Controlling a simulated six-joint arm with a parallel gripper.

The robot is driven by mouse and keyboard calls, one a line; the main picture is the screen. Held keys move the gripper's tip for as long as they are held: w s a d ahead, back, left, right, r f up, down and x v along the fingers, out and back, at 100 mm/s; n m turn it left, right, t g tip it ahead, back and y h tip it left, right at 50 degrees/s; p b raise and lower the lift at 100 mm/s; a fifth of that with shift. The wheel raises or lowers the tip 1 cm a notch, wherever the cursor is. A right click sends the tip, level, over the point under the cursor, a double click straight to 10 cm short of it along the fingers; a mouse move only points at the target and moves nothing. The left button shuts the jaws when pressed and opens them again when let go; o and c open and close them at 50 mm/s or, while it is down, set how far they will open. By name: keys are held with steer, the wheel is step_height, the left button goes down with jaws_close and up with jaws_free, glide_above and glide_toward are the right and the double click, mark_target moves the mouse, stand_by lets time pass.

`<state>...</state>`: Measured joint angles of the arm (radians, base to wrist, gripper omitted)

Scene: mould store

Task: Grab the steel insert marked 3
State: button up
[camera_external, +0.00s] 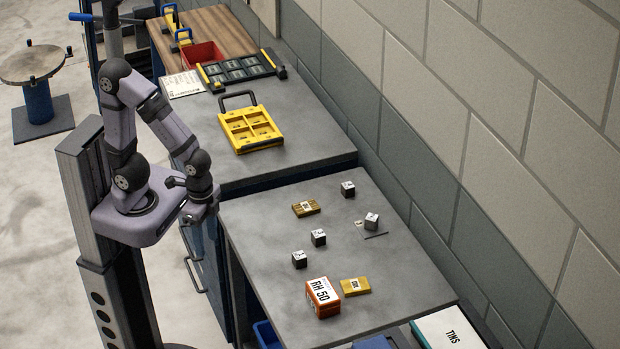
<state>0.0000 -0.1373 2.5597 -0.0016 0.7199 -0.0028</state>
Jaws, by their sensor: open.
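Several small dark steel cubes with pale marked tops stand on the grey front table (270,215). One insert (348,189) is at the back, and another (371,221) is to its right and nearer, beside a small pale tag. A third insert (318,237) is near the middle, and one more (299,259) is nearer and to the left. The marks are too small to read, so I cannot tell which is 3. My gripper (201,211) is open, left of the table and well apart from the inserts; its fingers are small and partly unclear.
An orange box marked RH 50 (323,298) and two yellowish blocks, one near (356,287) and one farther (306,208), share the table. A yellow compartment tray (250,129) lies on the farther bench. A TINS box (447,333) is at front right. A block wall bounds the right.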

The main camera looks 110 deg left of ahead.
step_height(320, 180, up, 5)
steer(key=w+a+r+n+t+h+p, duration=0.1)
steer(key=w+a+n+t+h+p, duration=0.15)
steer(key=w+a+n+h, duration=0.45)
steer(key=w+a+n+t+h+p, duration=0.1)
steer(key=w+a+n+h+p, duration=0.2)
steer(key=w+n, duration=0.75)
steer(key=w+a+f+n+t+p, duration=0.1)
steer(key=a+n+t+p, duration=0.1)
steer(key=a+n+t, duration=0.65)
steer(key=n+g, duration=0.1)
steer(key=g, duration=0.1)
glide_toward(319, 238)
steer(key=shift+s+a+r+y+b, duration=0.1)
steer(key=shift+a+y+b, duration=0.2)
steer(key=shift+a, duration=0.15)
steer(key=shift+f, duration=0.35)
steer(key=shift+p+x, duration=2.15)
steer(key=shift+x, duration=0.9)
steer(key=shift+w+d+f, duration=0.25)
steer(key=shift+w+d, duration=0.05)
steer(key=shift+d, duration=0.2)
